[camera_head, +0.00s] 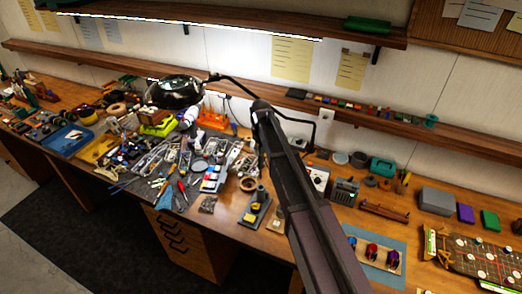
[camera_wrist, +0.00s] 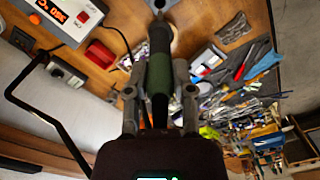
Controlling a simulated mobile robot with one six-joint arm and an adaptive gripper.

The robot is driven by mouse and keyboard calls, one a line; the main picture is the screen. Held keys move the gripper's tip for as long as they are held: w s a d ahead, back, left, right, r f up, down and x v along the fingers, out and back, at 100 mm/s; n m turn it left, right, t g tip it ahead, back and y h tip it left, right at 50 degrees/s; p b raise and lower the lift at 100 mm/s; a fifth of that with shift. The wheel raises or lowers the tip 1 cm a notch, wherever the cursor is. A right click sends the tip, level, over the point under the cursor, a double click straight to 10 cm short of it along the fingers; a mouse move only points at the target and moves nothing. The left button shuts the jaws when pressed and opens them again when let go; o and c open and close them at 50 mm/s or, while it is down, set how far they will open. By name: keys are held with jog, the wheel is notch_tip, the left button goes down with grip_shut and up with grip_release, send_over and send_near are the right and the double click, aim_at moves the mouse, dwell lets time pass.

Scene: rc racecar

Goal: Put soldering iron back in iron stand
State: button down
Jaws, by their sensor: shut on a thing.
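My gripper (camera_wrist: 160,95) is shut on the soldering iron (camera_wrist: 158,75), with one finger on each side of its dark and green handle. The iron's front end points to the top of the wrist view. In the head view my arm hides the iron and most of the gripper.
A white station with a red display (camera_wrist: 66,18) is at upper left in the wrist view. A magnifier lamp (camera_head: 175,92) hangs over the crowded bench (camera_head: 228,228). Tools and parts lie left of the stand. A shelf (camera_head: 410,125) runs along the wall.

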aim_at(261, 165)
jog(key=shift+f+b, duration=1.6)
jog(key=shift+f, duration=0.25)
jog(key=shift+f+b, duration=0.75)
jog(key=shift+b, duration=0.05)
dwell(0.7)
jog(key=shift+f+b, duration=3.85)
jog(key=shift+c, duration=2)
grip_release()
